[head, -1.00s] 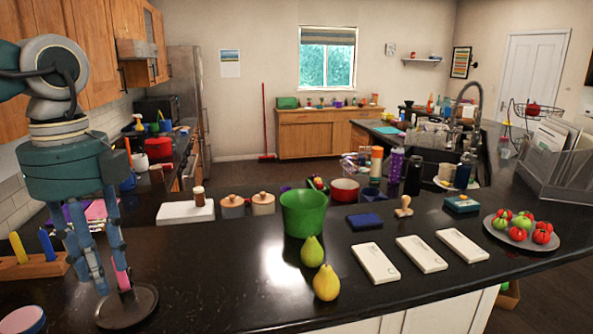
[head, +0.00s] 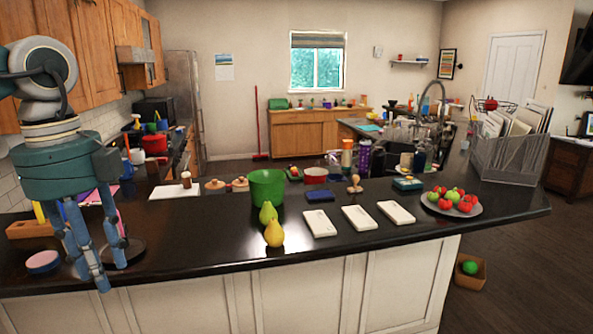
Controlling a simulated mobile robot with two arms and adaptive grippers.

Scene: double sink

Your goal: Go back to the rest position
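My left gripper (head: 110,277) hangs fingers-down at the left of the head view, in front of the dark counter (head: 200,248). Its blue-grey fingers are apart, with nothing seen held between them. A pink upright item (head: 120,224) on a round black base (head: 135,248) stands behind the fingers, partly hidden by them. My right gripper is not in view.
The counter holds a wooden block (head: 28,229), a pink-topped round item (head: 43,261), a green bucket (head: 267,189), two pears (head: 273,234), white trays (head: 320,223) and a fruit plate (head: 432,205). A box with a green ball (head: 470,268) is on the floor at right.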

